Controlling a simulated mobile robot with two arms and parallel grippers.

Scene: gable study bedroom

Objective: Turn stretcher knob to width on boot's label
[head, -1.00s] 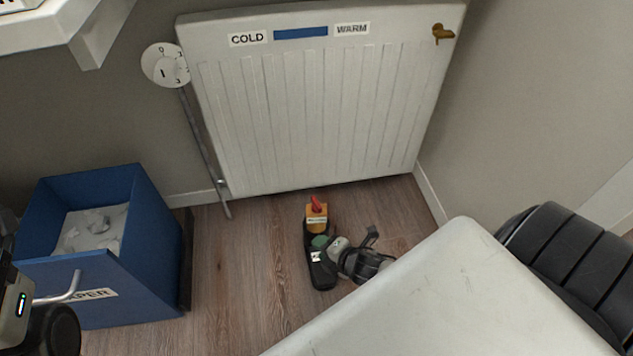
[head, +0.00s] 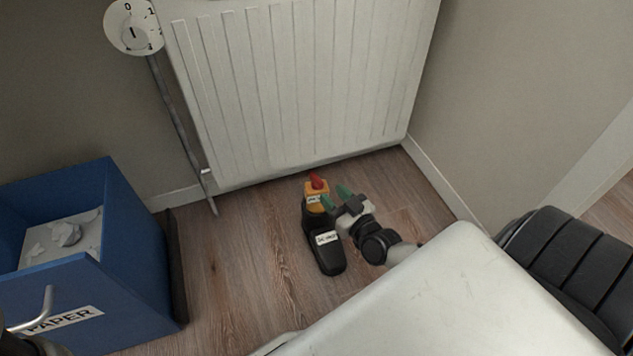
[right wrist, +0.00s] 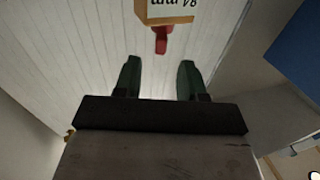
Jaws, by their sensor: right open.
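A black boot (head: 326,257) with a white label (head: 326,238) stands on the wood floor in front of the radiator; the label's writing is too small to read. An orange stretcher block (head: 317,197) sits at the boot's top end, with a red knob (head: 316,181) on it. My right gripper (head: 335,196) is open and empty just right of the block. In the right wrist view, the red knob (right wrist: 162,40) shows beyond and between the two green fingertips (right wrist: 158,78), apart from them, with the orange block (right wrist: 168,12) cut off at the top. My left gripper is not in view.
A white radiator (head: 300,90) stands behind the boot, with a dial (head: 133,27) at its left. A blue paper bin (head: 130,250) is at left. A white surface (head: 450,300) and a black ribbed seat (head: 570,265) fill the lower right.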

